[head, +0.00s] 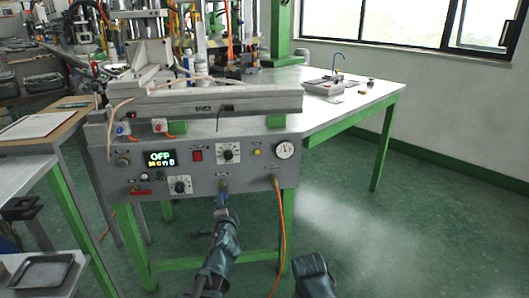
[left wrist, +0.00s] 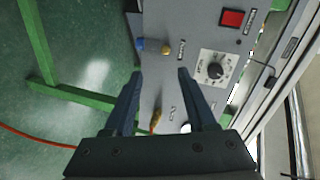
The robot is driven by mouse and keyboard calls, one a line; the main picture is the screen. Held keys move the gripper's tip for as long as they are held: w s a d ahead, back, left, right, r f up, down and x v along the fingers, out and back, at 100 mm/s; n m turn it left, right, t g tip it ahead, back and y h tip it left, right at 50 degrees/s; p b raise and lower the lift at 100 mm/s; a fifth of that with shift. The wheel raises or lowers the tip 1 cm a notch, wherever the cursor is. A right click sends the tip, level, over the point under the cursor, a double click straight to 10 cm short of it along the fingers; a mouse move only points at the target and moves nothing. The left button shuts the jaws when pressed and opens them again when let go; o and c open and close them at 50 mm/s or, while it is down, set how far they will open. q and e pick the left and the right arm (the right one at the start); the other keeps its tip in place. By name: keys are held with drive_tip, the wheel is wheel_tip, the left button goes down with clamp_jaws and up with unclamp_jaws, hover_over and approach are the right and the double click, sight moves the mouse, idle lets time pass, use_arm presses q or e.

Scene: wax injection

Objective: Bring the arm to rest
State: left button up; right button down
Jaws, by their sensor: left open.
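My left gripper (head: 221,210) is in front of the lower control panel (head: 205,178) of the grey wax machine in the head view. In the left wrist view its two fingers (left wrist: 160,75) are spread, with nothing between them. A small blue valve handle (left wrist: 140,44) and a brass fitting (left wrist: 166,48) are on the panel beyond the fingertips. Whether the fingers touch the panel cannot be told.
An orange hose (head: 283,235) hangs from the panel's right side to the floor. The panel carries a display (head: 160,158) reading OFF, a red switch (head: 198,155) and a gauge (head: 284,150). A metal tray (head: 45,272) lies at lower left. The floor at right is clear.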

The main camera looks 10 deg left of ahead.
use_arm(q)
drive_tip(key=s+d+f+n+g, duration=0.65)
drive_tip(key=s+f, duration=0.35)
drive_tip(key=f, duration=0.2)
drive_tip(key=s+d+f+n+g+h, duration=0.1)
drive_tip(key=s+d+f+g+h, duration=0.1)
drive_tip(key=s+d+g, duration=0.45)
drive_tip(key=s+d+f+n+g+h, duration=0.1)
drive_tip(key=s+d+f+g, duration=0.2)
drive_tip(key=s, duration=0.6)
wheel_tip(320, 180, up, 36)
drive_tip(key=t+p, duration=0.1)
drive_tip(key=p, duration=3.4)
drive_tip(key=shift+w+d+p, duration=0.3)
drive_tip(key=shift+d, duration=0.15)
